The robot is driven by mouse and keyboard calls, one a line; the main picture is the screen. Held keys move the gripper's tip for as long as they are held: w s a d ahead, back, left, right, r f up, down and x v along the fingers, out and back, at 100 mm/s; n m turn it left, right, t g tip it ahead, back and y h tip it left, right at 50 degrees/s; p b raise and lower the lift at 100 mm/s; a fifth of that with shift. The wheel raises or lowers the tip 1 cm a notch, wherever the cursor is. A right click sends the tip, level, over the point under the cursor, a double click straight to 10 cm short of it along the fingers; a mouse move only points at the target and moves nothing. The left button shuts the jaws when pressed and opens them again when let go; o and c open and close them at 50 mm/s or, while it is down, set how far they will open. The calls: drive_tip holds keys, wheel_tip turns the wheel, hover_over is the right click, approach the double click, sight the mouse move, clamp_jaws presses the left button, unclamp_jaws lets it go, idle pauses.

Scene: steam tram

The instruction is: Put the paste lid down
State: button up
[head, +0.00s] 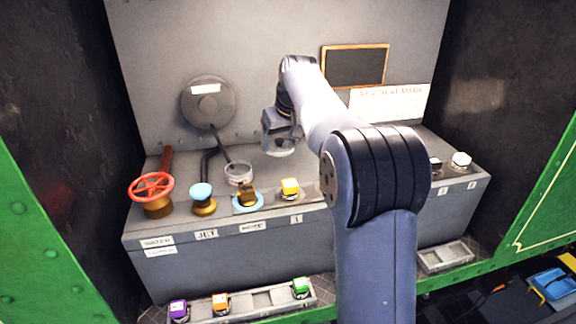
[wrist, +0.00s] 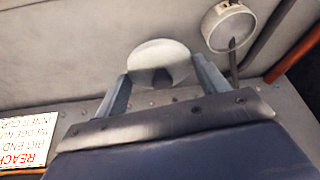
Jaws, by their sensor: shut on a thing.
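The pale round paste lid (wrist: 160,54) is held between the two fingers of my gripper (wrist: 160,76) in the wrist view. A dark notch or knob shows at its near edge. In the head view, my gripper (head: 280,143) is shut on the lid (head: 279,151), which is pale and partly hidden by the fingers. It hangs above the rear of the grey console, up and right of a round open cup (head: 238,173). I cannot tell the exact gap between lid and console.
A tray (head: 256,301) with coloured blocks lies in front. A wall disc (head: 208,101) stands behind.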

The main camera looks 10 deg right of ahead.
sight(279, 173)
wheel_tip(279, 173, down, 8)
drive_tip(key=shift+r+p, duration=0.2)
drive_tip(key=shift+p, duration=0.15)
drive_tip(key=shift+f, duration=0.15)
drive_tip(key=o, duration=0.9)
drive_tip(key=shift+r, duration=0.5)
drive_tip(key=b+v, duration=0.1)
drive_tip(key=v, duration=1)
drive_tip(key=shift+s+r, duration=0.1)
drive_tip(key=shift+s, duration=0.15)
